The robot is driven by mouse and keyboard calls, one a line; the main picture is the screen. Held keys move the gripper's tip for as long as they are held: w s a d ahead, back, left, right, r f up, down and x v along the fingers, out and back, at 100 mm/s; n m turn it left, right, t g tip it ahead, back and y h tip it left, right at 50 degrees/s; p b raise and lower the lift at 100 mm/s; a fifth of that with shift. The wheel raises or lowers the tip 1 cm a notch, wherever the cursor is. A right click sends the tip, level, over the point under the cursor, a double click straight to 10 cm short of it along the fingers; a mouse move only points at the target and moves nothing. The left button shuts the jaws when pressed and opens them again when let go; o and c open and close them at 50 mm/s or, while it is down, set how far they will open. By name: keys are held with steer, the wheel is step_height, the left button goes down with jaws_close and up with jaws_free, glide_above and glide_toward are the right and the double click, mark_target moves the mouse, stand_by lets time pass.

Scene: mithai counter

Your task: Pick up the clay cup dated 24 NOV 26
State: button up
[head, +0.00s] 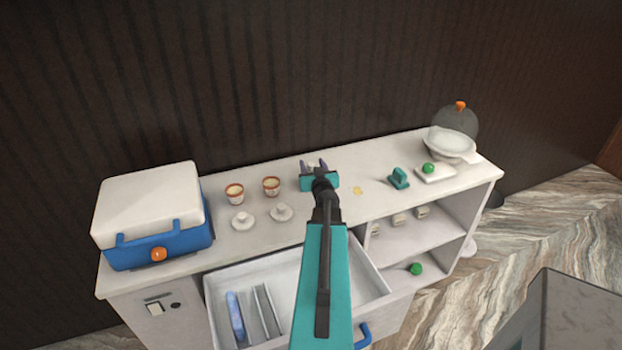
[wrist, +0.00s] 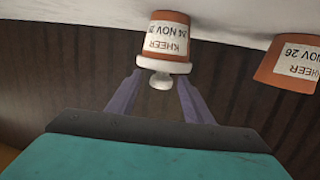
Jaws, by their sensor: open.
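A clay cup (wrist: 166,38) with a white lid and knob shows upside down at the top of the wrist view. Its label reads KHEER 24 NOV 26. My gripper (wrist: 160,84) is open, its purple fingers on either side of the knob, with nothing clamped. In the head view my gripper (head: 313,166) is over the middle of the counter and mostly hides this cup. A second clay cup (wrist: 290,62) is at the right of the wrist view; its label is cut off, showing NOV 26. Two unlidded cups (head: 234,193) (head: 271,187) stand left of my gripper.
Two white lids (head: 242,220) (head: 281,212) lie before the unlidded cups. A blue cooler box (head: 155,215) stands far left. A green block (head: 399,178), a white pad (head: 435,174) and a domed dish (head: 452,145) are at right. An open drawer (head: 378,278) projects in front.

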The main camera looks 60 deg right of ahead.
steer(key=shift+x, duration=2.3)
steer(key=shift+a, duration=0.15)
jaws_close()
